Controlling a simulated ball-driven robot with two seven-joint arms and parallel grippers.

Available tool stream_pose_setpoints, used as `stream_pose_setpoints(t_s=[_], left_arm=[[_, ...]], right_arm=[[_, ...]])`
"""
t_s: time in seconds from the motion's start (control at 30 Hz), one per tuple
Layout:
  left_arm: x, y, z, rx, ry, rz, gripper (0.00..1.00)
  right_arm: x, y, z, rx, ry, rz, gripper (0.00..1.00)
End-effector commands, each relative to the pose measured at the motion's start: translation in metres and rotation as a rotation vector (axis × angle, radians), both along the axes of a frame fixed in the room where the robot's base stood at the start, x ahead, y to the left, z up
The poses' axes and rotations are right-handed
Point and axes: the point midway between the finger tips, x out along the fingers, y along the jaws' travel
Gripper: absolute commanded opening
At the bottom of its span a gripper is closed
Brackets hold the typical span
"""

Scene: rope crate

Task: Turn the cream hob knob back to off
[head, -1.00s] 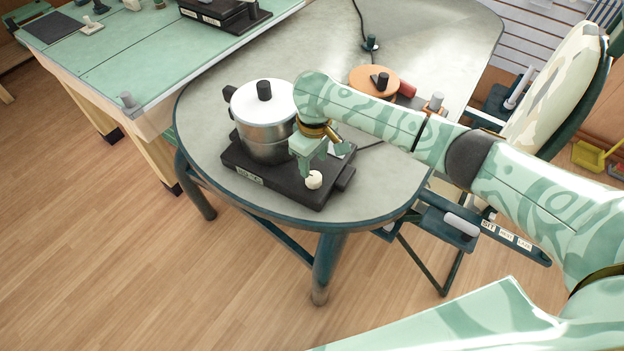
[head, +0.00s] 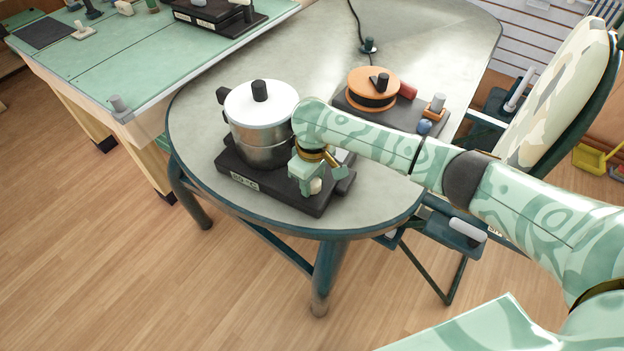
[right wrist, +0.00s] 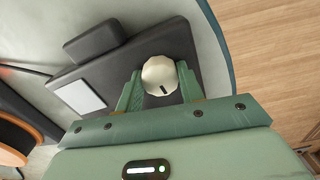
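The cream hob knob (head: 316,186) sits at the front right corner of the dark hob (head: 262,184). In the right wrist view the knob (right wrist: 160,75) has a short dark mark on its lower part. My right gripper (head: 308,184) is down at the knob, pointing at the hob. In the right wrist view its fingertips (right wrist: 160,82) stand on either side of the knob with no clear gap; whether they press on it I cannot tell. A steel pot with a white lid (head: 262,120) stands on the hob, left of my gripper. My left gripper is not in view.
Behind my right arm an orange reel (head: 372,88) stands on a dark base, with a small blue item (head: 424,127) near it. The grey table (head: 200,120) is clear left of the hob. A green workbench (head: 110,65) stands at the far left.

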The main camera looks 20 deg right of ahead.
Motion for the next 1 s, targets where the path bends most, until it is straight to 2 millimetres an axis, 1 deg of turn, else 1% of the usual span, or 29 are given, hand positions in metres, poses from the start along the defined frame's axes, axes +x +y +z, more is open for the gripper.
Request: stream_pose_setpoints(t_s=[0.07, 0.13, 0.3, 0.43, 0.53, 0.87, 0.9, 0.93, 1.0], left_arm=[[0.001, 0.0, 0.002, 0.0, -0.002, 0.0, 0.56], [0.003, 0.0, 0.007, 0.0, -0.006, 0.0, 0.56], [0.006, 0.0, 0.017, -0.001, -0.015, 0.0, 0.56], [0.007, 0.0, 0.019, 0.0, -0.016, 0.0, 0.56], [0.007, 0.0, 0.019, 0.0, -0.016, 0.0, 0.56], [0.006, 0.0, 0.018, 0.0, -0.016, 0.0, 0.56], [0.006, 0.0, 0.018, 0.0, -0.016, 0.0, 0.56], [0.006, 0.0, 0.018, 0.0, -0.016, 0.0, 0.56], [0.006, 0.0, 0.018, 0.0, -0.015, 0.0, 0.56]], right_arm=[[0.0, 0.0, 0.001, -0.001, -0.001, 0.031, 0.06], [0.0, 0.0, 0.003, 0.0, -0.001, 0.117, 0.06], [0.0, 0.0, 0.003, -0.002, -0.001, 0.435, 0.05], [0.0, 0.0, 0.001, 0.0, -0.001, 0.602, 0.06], [0.0, 0.0, 0.0, 0.0, 0.0, 0.646, 0.06], [0.0, 0.0, -0.001, 0.0, 0.0, 0.647, 0.06], [0.0, 0.0, -0.001, -0.001, 0.001, 0.647, 0.49], [0.0, 0.0, -0.001, 0.0, 0.0, 0.647, 0.52], [0.0, 0.0, -0.001, 0.0, 0.0, 0.646, 0.52]])
